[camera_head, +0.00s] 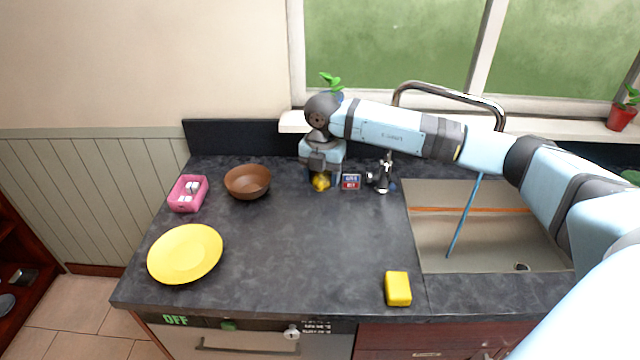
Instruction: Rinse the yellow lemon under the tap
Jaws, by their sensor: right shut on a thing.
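The yellow lemon (321,184) is at the back of the dark counter, partly covered by my gripper. My right gripper (320,174) points down and is shut on the lemon; I cannot tell whether the lemon touches the counter. The chrome tap (450,92) arches over the sink (430,245) at the right, partly hidden behind my right arm. A thin blue stream of water (465,215) runs down into the basin. The lemon is left of the sink, away from the stream. My left gripper is not in view.
A small sign box (351,181) and a metal tap-like fixture (384,174) stand right of the lemon. A brown bowl (248,182), pink basket (188,194) and yellow plate (185,253) are left. A yellow sponge (398,289) lies in front. The middle counter is clear.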

